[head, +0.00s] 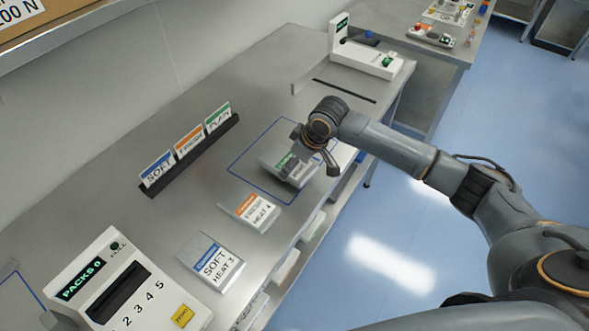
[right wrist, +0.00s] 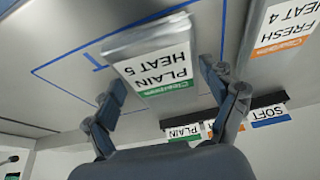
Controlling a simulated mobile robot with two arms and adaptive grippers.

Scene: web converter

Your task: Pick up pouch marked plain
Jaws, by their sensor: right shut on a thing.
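The pouch marked PLAIN HEAT 5 (head: 279,160) has a white label with a green band. It is in the blue-outlined area at the middle of the bench in the head view, partly hidden by my right gripper (head: 308,158). In the right wrist view the pouch (right wrist: 155,62) lies between the two fingers of my right gripper (right wrist: 165,88), which is shut on it. I cannot tell whether the pouch is clear of the bench. My left gripper is not in view.
Pouches marked FRESH HEAT 4 (head: 250,211) and SOFT HEAT 3 (head: 213,262) lie nearer on the bench. A card rack (head: 190,160) stands behind. A keypad machine (head: 125,290) is at front left, a white sealer-like device (head: 365,60) at the far end.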

